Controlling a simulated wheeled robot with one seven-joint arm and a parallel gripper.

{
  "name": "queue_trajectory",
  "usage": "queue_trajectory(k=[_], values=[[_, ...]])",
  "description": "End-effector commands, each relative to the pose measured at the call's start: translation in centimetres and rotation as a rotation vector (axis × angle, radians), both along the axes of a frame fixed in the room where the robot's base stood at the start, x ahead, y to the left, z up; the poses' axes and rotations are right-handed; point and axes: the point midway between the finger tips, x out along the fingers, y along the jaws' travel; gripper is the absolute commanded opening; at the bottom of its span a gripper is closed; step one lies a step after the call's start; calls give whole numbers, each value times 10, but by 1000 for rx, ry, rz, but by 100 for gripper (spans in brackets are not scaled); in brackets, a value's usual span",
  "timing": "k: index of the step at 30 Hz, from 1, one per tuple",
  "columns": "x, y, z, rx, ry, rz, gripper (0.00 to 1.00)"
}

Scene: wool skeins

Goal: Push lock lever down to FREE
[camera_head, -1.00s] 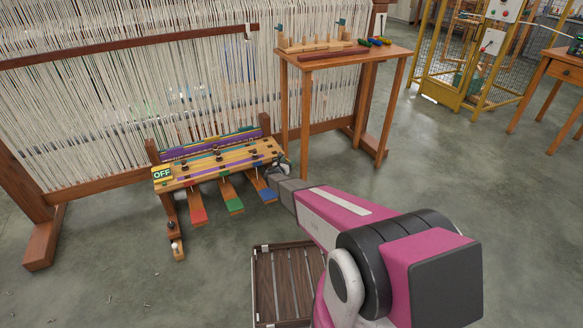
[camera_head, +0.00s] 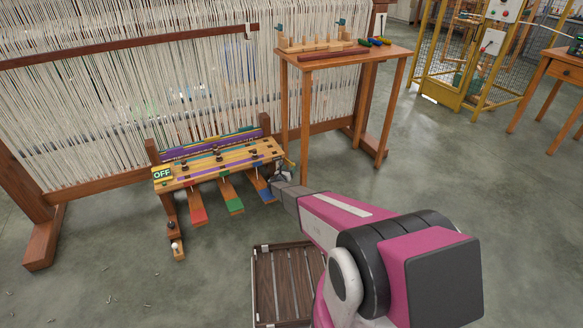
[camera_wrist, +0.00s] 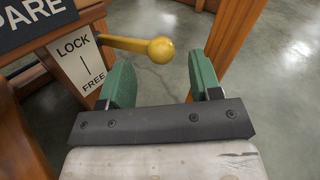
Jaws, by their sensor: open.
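In the wrist view the yellow lock lever (camera_wrist: 133,45) with a round ball knob (camera_wrist: 161,50) sticks out to the right near the LOCK end of a white label plate (camera_wrist: 80,62). The plate reads LOCK above and FREE below. My gripper (camera_wrist: 160,75) is open, its two green finger pads apart on either side of the knob in the picture. The knob shows just beyond the gap; I cannot tell whether anything touches.
The bench has red (camera_head: 198,213), green (camera_head: 233,205) and blue pedals and a green OFF sign (camera_head: 162,174). The loom (camera_head: 100,90) stands behind. A wooden side table (camera_head: 345,55) is at the back right. A slatted crate (camera_head: 262,285) lies on the floor beside my arm.

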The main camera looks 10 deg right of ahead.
Motion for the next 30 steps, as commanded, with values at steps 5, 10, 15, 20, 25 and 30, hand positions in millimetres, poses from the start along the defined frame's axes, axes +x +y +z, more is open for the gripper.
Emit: queue_trajectory(k=[5, 10, 15, 20, 25, 30], values=[[24, -16, 0, 1, -1, -1, 58], [31, -21, 1, 0, 0, 0, 58], [30, -21, 1, 0, 0, 1, 58], [30, -21, 1, 0, 0, 0, 19], [30, -22, 0, 0, 0, -2, 0], [27, -24, -16, -1, 3, -1, 0]])
